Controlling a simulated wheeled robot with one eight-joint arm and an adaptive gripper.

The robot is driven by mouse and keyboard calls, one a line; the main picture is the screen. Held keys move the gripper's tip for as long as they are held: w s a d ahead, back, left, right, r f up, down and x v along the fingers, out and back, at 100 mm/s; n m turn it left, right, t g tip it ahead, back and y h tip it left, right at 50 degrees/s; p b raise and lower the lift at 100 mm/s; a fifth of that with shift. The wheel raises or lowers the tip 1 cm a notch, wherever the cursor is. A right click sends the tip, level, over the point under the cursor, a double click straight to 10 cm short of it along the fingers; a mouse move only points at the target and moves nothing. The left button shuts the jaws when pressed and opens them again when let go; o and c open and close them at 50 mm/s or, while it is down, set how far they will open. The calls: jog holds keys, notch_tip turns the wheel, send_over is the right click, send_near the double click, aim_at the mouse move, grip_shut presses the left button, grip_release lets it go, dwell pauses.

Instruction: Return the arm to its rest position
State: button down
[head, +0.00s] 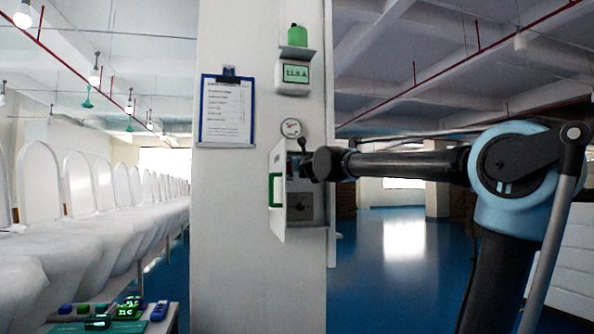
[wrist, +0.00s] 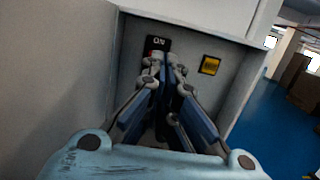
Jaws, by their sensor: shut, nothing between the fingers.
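My arm reaches in from the right in the head view, at the height of an open wall box (head: 306,215) on the white pillar. My gripper (wrist: 163,62) is shut and empty in the wrist view, its fingers together. The fingertips are inside the box, in front of a dark switch (wrist: 150,46) under an ON label. They hide part of the switch, and I cannot tell whether they touch it. The box door with its green handle (head: 274,190) stands open on the left. A yellow label (wrist: 210,65) is on the box's back wall.
The pillar (head: 235,230) carries a clipboard (head: 227,110), a round gauge (head: 291,128) and a green bottle on a shelf (head: 297,36). Blue floor (head: 400,260) is open behind my arm.

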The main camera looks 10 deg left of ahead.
dwell(0.3)
jog(key=s+d+f+n+g, duration=0.3)
jog(key=s+d+f+n, duration=0.3)
jog(key=f, duration=0.5)
jog(key=s+d+f+n+g+h, duration=0.1)
jog(key=s+d+f+n+g, duration=0.2)
jog(key=f+n, duration=0.6)
jog(key=s+d+f+n+g, duration=0.2)
jog(key=s+d+f+n, duration=0.35)
jog(key=f, duration=0.65)
jog(key=s+d+f+n+g+h, duration=0.3)
jog(key=s+d+f, duration=0.5)
jog(key=s+f, duration=0.5)
jog(key=s+d+f+n+g+h, duration=0.3)
jog(key=s+d+f+n+g, duration=0.2)
jog(key=s+f, duration=0.8)
jog(key=d+f+n, duration=0.3)
jog(key=d, duration=0.1)
jog(key=shift+d, duration=0.15)
jog(key=shift+f+n, duration=0.1)
jog(key=shift+n, duration=0.15)
jog(key=shift+w+f, duration=0.2)
jog(key=shift+w, duration=0.3)
